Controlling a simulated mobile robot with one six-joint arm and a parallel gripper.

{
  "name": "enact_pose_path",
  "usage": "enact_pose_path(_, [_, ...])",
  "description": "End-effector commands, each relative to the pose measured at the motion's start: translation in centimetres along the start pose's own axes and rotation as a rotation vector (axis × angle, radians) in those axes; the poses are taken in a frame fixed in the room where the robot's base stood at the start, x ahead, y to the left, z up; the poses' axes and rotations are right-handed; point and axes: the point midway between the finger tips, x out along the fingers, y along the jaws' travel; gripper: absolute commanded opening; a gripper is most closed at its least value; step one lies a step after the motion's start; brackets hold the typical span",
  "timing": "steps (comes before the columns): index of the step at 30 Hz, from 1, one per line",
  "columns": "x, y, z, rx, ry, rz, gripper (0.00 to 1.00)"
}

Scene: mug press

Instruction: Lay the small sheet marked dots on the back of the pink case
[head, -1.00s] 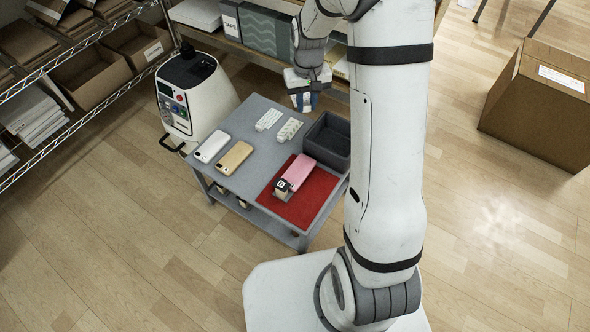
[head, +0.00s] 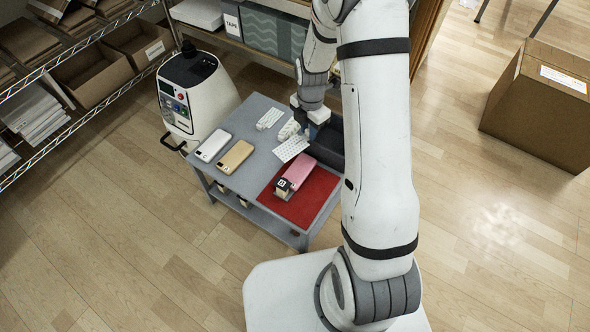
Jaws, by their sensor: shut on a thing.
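The pink case (head: 301,168) lies back up on the red mat (head: 318,194), at the right front of the grey table. My gripper (head: 306,134) is shut on a small white sheet (head: 291,148) with a fine pattern that looks like dots. The sheet hangs out to the left of the fingers, just behind the pink case and apart from it in the picture. Its exact height is hard to tell. The fingertips are small and partly hidden. Two other small patterned white sheets, one at the back (head: 269,118) and one nearer my gripper (head: 287,130), lie on the table.
A white phone case (head: 213,147) and a tan one (head: 235,157) lie at the table's left. A dark open bin (head: 328,150) stands beside my gripper, partly behind my arm.

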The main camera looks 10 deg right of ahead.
Motion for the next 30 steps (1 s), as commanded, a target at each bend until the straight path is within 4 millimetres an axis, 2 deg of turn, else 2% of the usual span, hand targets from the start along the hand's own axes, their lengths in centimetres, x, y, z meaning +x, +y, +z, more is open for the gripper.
enact_pose_path(3, [0.7,-0.2,-0.1,-0.148,0.001,-0.002,0.01])
enact_pose_path(8, [1.3,-0.3,-0.1,-0.250,0.001,-0.001,0.01])
enact_pose_path(11, [2.5,-0.4,-0.2,-0.265,0.002,-0.003,0.01])
enact_pose_path(18, [6.9,-0.4,-0.1,-0.262,0.002,-0.002,0.01])
enact_pose_path(23, [8.3,-0.4,-0.1,-0.261,0.001,-0.001,0.01])
enact_pose_path(27, [10.4,-0.4,-0.1,-0.261,0.002,-0.002,0.01])
enact_pose_path(30, [11.2,-0.4,-0.1,-0.260,0.000,0.000,0.01])
